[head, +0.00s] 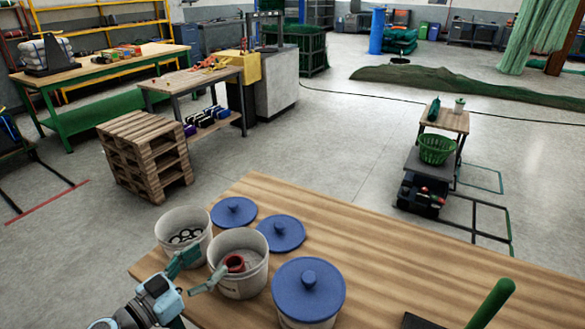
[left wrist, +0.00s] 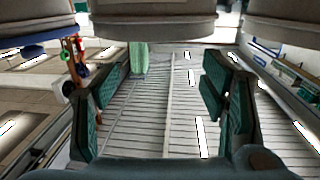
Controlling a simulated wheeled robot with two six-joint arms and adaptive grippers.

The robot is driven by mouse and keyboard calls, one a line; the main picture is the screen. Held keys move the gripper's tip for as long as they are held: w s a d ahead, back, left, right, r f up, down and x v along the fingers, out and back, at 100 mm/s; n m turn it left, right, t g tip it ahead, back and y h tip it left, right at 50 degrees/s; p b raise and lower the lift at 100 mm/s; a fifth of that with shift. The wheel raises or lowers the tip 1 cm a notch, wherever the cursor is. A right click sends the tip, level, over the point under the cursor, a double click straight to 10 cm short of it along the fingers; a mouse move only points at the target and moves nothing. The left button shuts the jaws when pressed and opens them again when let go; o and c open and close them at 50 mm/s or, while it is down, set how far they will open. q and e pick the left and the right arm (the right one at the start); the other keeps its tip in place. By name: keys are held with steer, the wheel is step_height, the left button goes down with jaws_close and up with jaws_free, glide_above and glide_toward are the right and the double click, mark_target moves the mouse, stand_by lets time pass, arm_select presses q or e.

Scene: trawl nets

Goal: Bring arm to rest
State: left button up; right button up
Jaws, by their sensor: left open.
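My left gripper (head: 197,269) is open, with its green fingers apart beside the two open buckets at the near left of the wooden table (head: 400,265). The left bucket (head: 170,252) holds dark rings (head: 186,236). The middle bucket (head: 243,284) holds a red round part (head: 234,264). One finger overlaps each bucket's outline; I cannot tell whether they touch. In the left wrist view my left gripper (left wrist: 160,105) shows its green pads wide apart with nothing between them. Pale rounded shapes cross the top of that view. My right gripper is not in view.
Blue lids (head: 233,211) (head: 280,232) lie behind the buckets, and a blue-lidded bucket (head: 308,289) stands to their right. A green rod (head: 492,303) rises at the front right. The table's middle is clear. Stacked pallets (head: 144,155) and a small cart (head: 422,192) stand beyond.

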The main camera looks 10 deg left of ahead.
arm_select(q)
steer(key=s+a+f+n+g+y, duration=0.2)
steer(key=s+a+f+n+y, duration=0.5)
steer(key=y, duration=0.4)
steer(key=s+d+f+m+g+h, duration=0.1)
steer(key=s+d+f+g, duration=0.35)
steer(key=s, duration=0.35)
steer(key=s+d+f+m+g+h, duration=0.25)
steer(key=s+d+g, duration=0.35)
steer(key=s, duration=0.3)
step_height(320, 180, down, 20)
steer(key=s+a, duration=0.1)
steer(key=a, duration=0.1)
steer(key=s+f+n+g, duration=0.1)
steer(key=s+f+g, duration=0.1)
steer(key=s+f, duration=1.1)
steer(key=shift+s+a+f+y, duration=0.2)
steer(key=shift+s+y, duration=0.15)
steer(key=shift+s, duration=0.45)
